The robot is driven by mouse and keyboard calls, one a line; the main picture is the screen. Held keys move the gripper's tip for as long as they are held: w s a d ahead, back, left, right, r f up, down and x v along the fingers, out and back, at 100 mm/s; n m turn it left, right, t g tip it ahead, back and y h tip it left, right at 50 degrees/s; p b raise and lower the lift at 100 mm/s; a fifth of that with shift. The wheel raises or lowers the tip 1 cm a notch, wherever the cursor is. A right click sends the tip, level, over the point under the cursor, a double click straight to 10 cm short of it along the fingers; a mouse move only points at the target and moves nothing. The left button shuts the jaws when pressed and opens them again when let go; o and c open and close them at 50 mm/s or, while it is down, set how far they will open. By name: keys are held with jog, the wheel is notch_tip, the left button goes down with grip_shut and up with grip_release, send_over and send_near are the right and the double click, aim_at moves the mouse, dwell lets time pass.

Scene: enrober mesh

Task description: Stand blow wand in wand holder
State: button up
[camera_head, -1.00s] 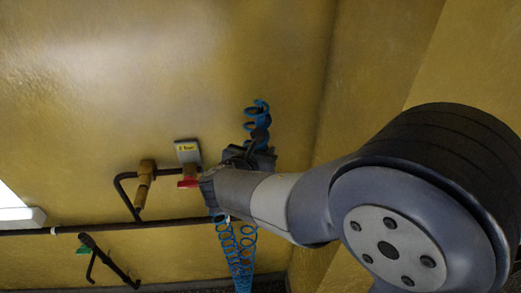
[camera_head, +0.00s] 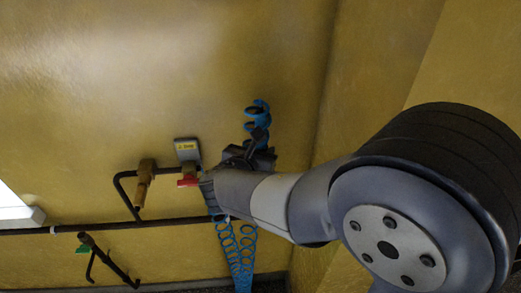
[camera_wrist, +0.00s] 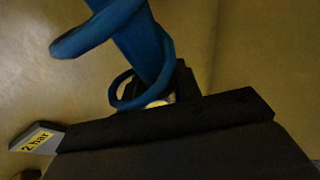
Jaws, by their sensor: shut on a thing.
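My gripper (camera_head: 256,157) is in front of the yellow wall, partly hidden by my own wrist. It is shut on the blow wand, of which only a short dark part (camera_head: 260,135) shows above the jaws. The wand's blue coiled hose shows above the gripper (camera_head: 257,108) and below it (camera_head: 238,250). In the wrist view the blue coil (camera_wrist: 147,45) is close up beside a dark jaw (camera_wrist: 187,82), and the rest of the wand is hidden. I cannot clearly make out the wand holder.
A grey "2 bar" plate (camera_head: 187,152) and a red handle (camera_head: 188,182) are just left of my gripper. A brass fitting (camera_head: 145,175) on a dark pipe is farther left. A dark pipe (camera_head: 120,225) runs along the wall, with a green-handled valve (camera_head: 85,246) below. The upper wall is clear.

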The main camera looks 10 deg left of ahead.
jog(key=shift+f+b, duration=3.95)
jog(key=shift+f, duration=0.55)
jog(key=shift+f+b, duration=4.7)
jog(key=shift+f, duration=0.7)
jog(key=o, duration=1.1)
jog(key=shift+o, duration=0.2)
jog(key=p+v, duration=0.1)
jog(key=v, duration=0.9)
jog(key=shift+s+r, duration=0.2)
jog(key=shift+s, duration=0.15)
